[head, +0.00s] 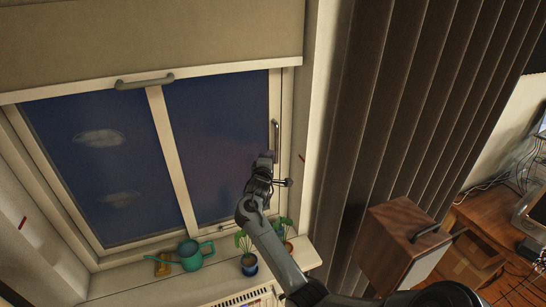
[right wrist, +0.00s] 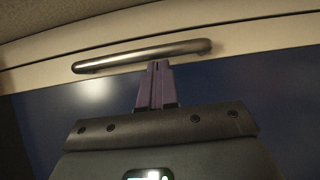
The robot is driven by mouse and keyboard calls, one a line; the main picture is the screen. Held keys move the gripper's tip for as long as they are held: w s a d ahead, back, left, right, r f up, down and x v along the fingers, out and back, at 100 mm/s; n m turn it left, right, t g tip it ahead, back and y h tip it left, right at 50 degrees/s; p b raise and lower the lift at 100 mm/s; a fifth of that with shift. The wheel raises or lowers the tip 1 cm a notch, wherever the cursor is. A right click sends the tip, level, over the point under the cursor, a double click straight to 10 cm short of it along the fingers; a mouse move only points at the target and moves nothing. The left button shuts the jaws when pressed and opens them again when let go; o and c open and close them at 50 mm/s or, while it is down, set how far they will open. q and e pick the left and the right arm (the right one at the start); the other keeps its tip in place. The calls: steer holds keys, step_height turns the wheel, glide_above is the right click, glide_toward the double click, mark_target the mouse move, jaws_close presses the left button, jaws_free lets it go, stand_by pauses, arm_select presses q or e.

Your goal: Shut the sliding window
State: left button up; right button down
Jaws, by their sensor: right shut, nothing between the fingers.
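The sliding window (head: 159,121) has pale frames around two dark panes. A vertical metal handle (head: 277,136) is on the frame at the right edge of the right pane. My right gripper (head: 265,156) is in front of that pane, just left of the handle's lower part. In the right wrist view the handle (right wrist: 142,56) runs across the top, and the shut, empty fingers (right wrist: 156,72) end beside its middle. I cannot tell whether they touch it. My left gripper is not in view.
A green-grey handle (head: 145,82) sits below the blind (head: 150,40). The sill holds a teal watering can (head: 190,255) and potted plants (head: 248,265) below my right arm. A dark curtain (head: 400,100) and a wooden box (head: 400,240) stand to the right.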

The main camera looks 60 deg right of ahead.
steer(key=w+v, duration=0.2)
steer(key=v, duration=1)
steer(key=s+a+f+n+t+y+p, duration=0.1)
steer(key=s+a+f+n, duration=0.15)
steer(key=f, duration=0.25)
steer(key=s+a+f+n+t, duration=0.1)
steer(key=s+a+f+n, duration=0.1)
steer(key=s+f+n, duration=0.15)
steer(key=s+a+f+n+t+y+p, duration=0.15)
steer(key=a+f+y, duration=0.35)
steer(key=a, duration=0.5)
steer(key=s+a+f+n+t+y+p, duration=0.15)
steer(key=a+f+y, duration=0.35)
steer(key=a, duration=0.5)
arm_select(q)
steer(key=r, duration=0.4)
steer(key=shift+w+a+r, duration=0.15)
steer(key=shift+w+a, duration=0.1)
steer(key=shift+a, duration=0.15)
arm_select(e)
steer(key=s+a+r+m+g+y, duration=0.2)
steer(key=s+a+m+g+y, duration=0.3)
steer(key=s+a+m, duration=0.4)
steer(key=s+a+y, duration=0.1)
steer(key=s+a, duration=0.3)
steer(key=a, duration=0.3)
steer(key=shift+a+r+m+g+y, duration=0.2)
steer(key=shift+m+g+y, duration=0.1)
steer(key=shift+m+g, duration=0.1)
